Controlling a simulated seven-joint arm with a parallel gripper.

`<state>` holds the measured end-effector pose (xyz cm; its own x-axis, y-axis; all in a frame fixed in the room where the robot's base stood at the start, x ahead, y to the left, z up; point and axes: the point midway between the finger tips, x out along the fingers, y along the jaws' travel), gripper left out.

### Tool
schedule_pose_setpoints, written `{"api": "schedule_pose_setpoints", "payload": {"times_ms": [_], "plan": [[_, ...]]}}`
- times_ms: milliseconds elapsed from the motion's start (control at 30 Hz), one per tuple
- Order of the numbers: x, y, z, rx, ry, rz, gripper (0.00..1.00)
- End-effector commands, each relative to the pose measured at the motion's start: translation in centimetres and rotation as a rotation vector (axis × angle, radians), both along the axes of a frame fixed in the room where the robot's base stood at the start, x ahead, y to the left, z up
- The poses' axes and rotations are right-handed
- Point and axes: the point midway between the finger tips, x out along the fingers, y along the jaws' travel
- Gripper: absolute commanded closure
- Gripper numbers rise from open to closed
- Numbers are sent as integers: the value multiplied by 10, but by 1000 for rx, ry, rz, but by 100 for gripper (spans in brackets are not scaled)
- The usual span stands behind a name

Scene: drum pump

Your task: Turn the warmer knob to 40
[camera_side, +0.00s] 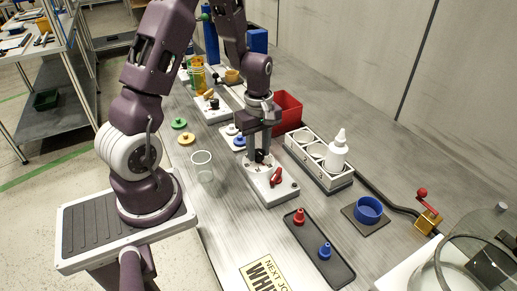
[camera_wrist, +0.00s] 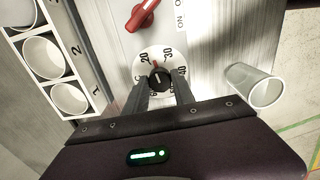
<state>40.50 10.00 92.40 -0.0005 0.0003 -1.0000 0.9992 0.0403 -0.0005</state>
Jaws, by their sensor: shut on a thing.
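The warmer (camera_side: 272,190) is a white box on the bench. Its black knob (camera_wrist: 159,80) sits on a round white dial (camera_wrist: 146,60) marked 20, 30 and 40. A short red mark at the knob points between 20 and 30. My gripper (camera_wrist: 160,77) is over the dial with one finger on each side of the knob, shut on it. In the side view my gripper (camera_side: 260,150) reaches down onto the warmer, and its fingers partly hide the knob. A red switch lever (camera_wrist: 143,14) is on the same panel, beside ON lettering.
A clear cup (camera_side: 202,166) stands left of the warmer. A rack (camera_side: 323,172) with a white bottle (camera_side: 337,152) stands to its right. A dark tray (camera_side: 322,256) with red and blue pegs lies in front. A red bin (camera_side: 288,108) is behind.

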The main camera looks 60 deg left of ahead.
Motion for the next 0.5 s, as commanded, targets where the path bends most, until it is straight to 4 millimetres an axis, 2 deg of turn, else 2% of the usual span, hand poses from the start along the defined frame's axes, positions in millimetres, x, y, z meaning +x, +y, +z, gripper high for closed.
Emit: {"api": "schedule_pose_setpoints", "payload": {"times_ms": [500], "plan": [[0, 0, 0, 0, -1, -487, 100]]}}
